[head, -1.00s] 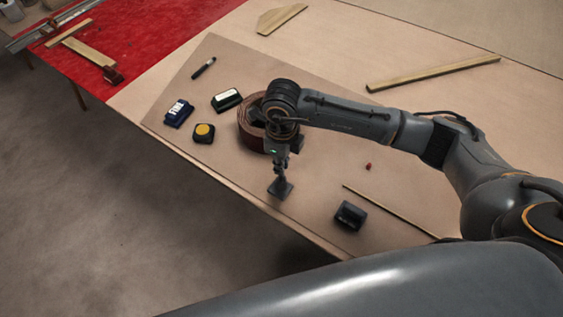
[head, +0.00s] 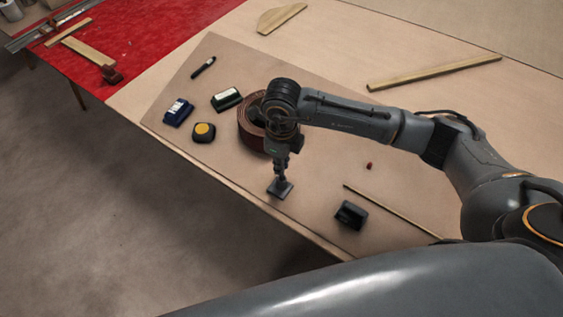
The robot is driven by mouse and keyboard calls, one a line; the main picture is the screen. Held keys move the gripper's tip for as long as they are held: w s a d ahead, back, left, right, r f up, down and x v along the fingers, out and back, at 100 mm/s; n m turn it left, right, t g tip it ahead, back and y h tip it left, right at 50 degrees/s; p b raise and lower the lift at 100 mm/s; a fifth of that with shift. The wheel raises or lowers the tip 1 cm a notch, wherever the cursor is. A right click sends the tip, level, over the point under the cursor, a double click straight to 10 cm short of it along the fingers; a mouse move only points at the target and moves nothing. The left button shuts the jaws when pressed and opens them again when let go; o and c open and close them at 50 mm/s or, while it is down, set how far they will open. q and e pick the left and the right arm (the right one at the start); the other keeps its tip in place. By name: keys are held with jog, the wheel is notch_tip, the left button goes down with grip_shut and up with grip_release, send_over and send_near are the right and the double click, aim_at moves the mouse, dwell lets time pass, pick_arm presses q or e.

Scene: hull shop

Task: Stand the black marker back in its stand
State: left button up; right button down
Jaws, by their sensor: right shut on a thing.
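My right gripper (head: 281,170) points down over the near edge of the table. It is shut on a thin, dark, upright thing, which looks like the black marker (head: 279,180); the fingers hide most of it. Right below is a small dark square stand (head: 286,190) on the brown board. The marker's lower end meets the stand in the picture; I cannot tell whether it is seated in it. My left gripper is not in view.
A brown coiled strap (head: 251,132) stands right behind the gripper. A yellow-black tape measure (head: 203,132), a blue box (head: 178,112), a black-and-white block (head: 227,98) and a pen-like thing (head: 203,67) lie left. A black block (head: 351,214) and thin rod (head: 390,212) lie right.

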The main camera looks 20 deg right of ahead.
jog(key=c, duration=1.3)
grip_release()
notch_tip(320, 180, up, 12)
